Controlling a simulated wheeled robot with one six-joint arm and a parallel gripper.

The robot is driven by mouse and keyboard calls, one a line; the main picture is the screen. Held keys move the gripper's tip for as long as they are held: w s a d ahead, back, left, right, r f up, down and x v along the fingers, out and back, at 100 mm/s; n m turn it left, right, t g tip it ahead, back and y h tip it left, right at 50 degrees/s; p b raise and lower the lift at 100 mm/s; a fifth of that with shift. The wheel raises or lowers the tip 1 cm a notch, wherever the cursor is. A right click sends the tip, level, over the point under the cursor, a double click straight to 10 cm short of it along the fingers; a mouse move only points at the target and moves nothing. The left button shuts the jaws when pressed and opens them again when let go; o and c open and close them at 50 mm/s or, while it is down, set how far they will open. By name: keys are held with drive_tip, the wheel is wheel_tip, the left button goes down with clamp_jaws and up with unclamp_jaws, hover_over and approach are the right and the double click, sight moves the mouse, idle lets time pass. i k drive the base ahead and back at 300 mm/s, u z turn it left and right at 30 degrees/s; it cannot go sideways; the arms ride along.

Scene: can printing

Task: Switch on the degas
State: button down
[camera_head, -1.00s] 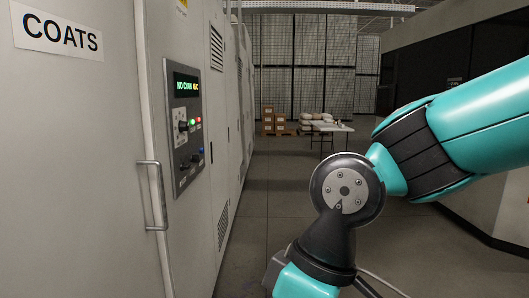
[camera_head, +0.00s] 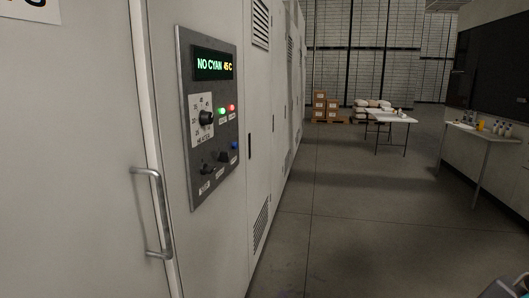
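A grey control panel (camera_head: 210,142) is on the front of the pale cabinet, left of centre. Its display (camera_head: 213,64) reads "NO CYAN 45 C". Below it are a round heater dial (camera_head: 206,119), a green light or button (camera_head: 222,111) and a red one (camera_head: 231,108). Lower down are two dark knobs or switches, one at left (camera_head: 207,170) and one at right (camera_head: 223,157), and a blue button or light (camera_head: 235,145). The small labels are too blurred to tell which control is the degas. My gripper is out of view.
A vertical handle (camera_head: 153,212) sticks out of the cabinet door left of the panel. The floor (camera_head: 330,225) along the cabinet is clear. Farther back stand cartons (camera_head: 325,106), a white table (camera_head: 391,117) and, at right, a table with bottles (camera_head: 480,133).

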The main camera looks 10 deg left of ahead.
sight(223, 156)
drive_tip(key=i, duration=0.7)
drive_tip(key=u, duration=0.65)
drive_tip(key=i, duration=0.6)
drive_tip(key=u, duration=0.55)
